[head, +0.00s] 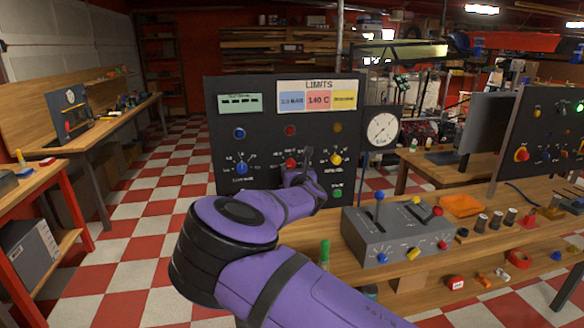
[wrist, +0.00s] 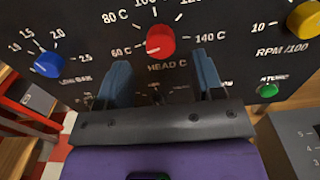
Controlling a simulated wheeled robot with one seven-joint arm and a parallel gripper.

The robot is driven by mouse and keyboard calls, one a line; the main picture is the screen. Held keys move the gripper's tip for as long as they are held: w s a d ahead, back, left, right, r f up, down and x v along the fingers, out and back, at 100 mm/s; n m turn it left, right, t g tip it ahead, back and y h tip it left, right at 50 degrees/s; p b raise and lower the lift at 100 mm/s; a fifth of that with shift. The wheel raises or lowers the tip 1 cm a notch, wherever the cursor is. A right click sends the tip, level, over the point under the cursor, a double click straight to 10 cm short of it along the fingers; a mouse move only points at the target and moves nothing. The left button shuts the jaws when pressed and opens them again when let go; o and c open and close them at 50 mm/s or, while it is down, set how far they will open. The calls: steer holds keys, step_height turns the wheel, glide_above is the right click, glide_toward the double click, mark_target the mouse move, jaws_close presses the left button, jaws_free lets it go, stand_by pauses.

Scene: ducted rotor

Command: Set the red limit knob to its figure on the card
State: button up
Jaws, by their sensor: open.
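The LIMITS card (head: 318,86) is on top of the dark panel; its red field (head: 318,100) reads 140 C. The red limit knob (wrist: 160,40) sits on the panel in the wrist view, above the label HEAD C, with scale figures from 60 C around to 140 C. In the head view the red knob (head: 290,163) is partly covered by my gripper (head: 299,172). In the wrist view my gripper (wrist: 162,68) is open and empty, its blue-grey fingers apart, below and to either side of the knob.
A blue knob (wrist: 48,64) is left of the red one and a yellow knob (wrist: 304,20) right. A green button (wrist: 267,90) is below the yellow knob. A grey lever box (head: 398,232) and a round gauge (head: 382,129) stand right of the panel.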

mark_target(292, 165)
steer(key=shift+x, duration=2)
steer(key=c, duration=0.9)
